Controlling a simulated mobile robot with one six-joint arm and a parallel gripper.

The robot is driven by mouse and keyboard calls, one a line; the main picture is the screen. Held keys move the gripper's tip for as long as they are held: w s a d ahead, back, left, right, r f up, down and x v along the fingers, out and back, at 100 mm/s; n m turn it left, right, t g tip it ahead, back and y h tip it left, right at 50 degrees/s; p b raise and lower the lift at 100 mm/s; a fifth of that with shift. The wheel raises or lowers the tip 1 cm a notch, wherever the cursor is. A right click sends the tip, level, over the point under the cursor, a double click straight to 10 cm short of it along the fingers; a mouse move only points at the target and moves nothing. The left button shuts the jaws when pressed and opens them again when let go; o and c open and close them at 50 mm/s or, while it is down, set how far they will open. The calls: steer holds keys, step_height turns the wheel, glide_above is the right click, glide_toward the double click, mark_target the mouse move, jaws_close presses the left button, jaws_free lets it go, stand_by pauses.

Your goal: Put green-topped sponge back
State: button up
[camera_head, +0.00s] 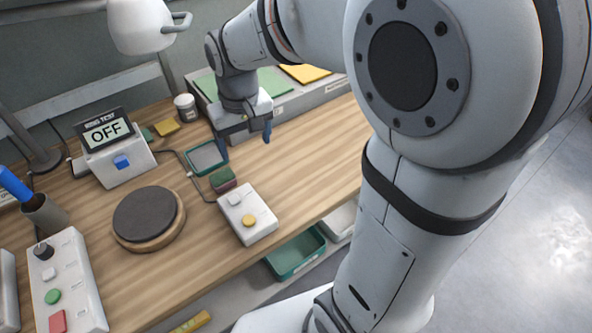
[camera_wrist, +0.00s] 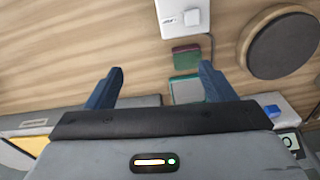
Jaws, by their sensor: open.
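A small block with a dark green top and red side, which looks like the green-topped sponge (camera_head: 223,180), lies on the table just in front of a shallow green-rimmed tray (camera_head: 191,163). In the wrist view the sponge (camera_wrist: 186,55) is ahead of the fingertips, and the tray (camera_wrist: 172,92) is partly hidden behind one finger. The tray's grey inside looks empty. My gripper (camera_head: 245,142) is open and empty above the table, beside the tray and apart from the sponge. Its two blue fingers (camera_wrist: 160,72) show in the wrist view.
A white box with a yellow button (camera_head: 248,214) stands near the sponge. A dark round plate (camera_head: 146,216), an OFF display box (camera_head: 118,160) and a white jar (camera_head: 186,107) are also on the table. A cable runs past the tray. Bare wood lies right of the tray.

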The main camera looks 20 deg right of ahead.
steer(key=s+d+m+t, duration=0.1)
steer(key=s+d+m, duration=0.1)
steer(key=s+d, duration=0.5)
steer(key=shift+s+d+r+t, duration=0.15)
steer(key=shift+s+r+t, duration=0.25)
steer(key=shift+s, duration=2.7)
